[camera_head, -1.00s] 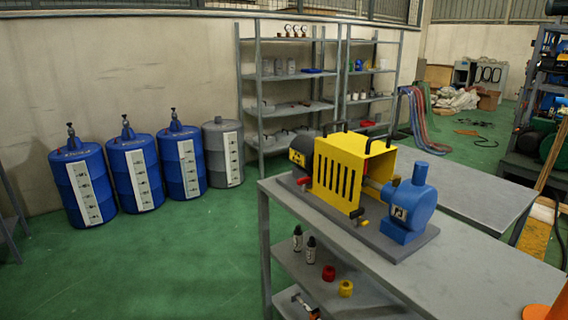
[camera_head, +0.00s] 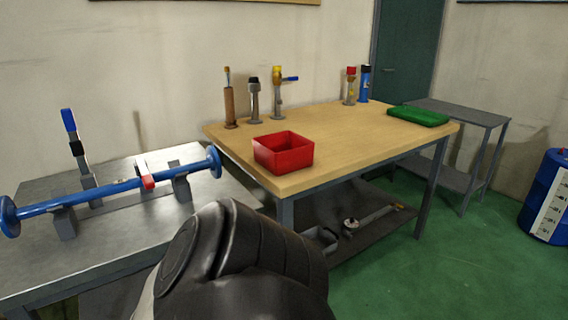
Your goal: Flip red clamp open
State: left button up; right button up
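A blue pipe (camera_head: 110,188) with round flanged ends lies across grey supports on the metal table at the left. A small red and white piece (camera_head: 147,179), which looks like the red clamp, sits at the pipe near the right support. It is too small to tell whether it is open or shut. A blue-topped lever (camera_head: 70,125) stands upright behind the pipe. A dark link of my own arm fills the bottom middle and hides part of the metal table. Neither of my grippers is in view.
A wooden workbench (camera_head: 355,128) carries an open red bin (camera_head: 283,153), several upright tools or bottles at the back, and a green tray (camera_head: 417,116). A grey table (camera_head: 462,113) and a blue drum (camera_head: 548,195) stand at the right. Green floor is clear at the lower right.

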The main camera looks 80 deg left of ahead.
aim_at(144, 174)
jog(key=u, duration=2.15)
jog(key=k, duration=0.7)
jog(key=u, duration=1.1)
jog(key=i, duration=0.5)
jog(key=z, duration=0.75)
jog(key=i, duration=0.4)
jog(key=u, duration=0.45)
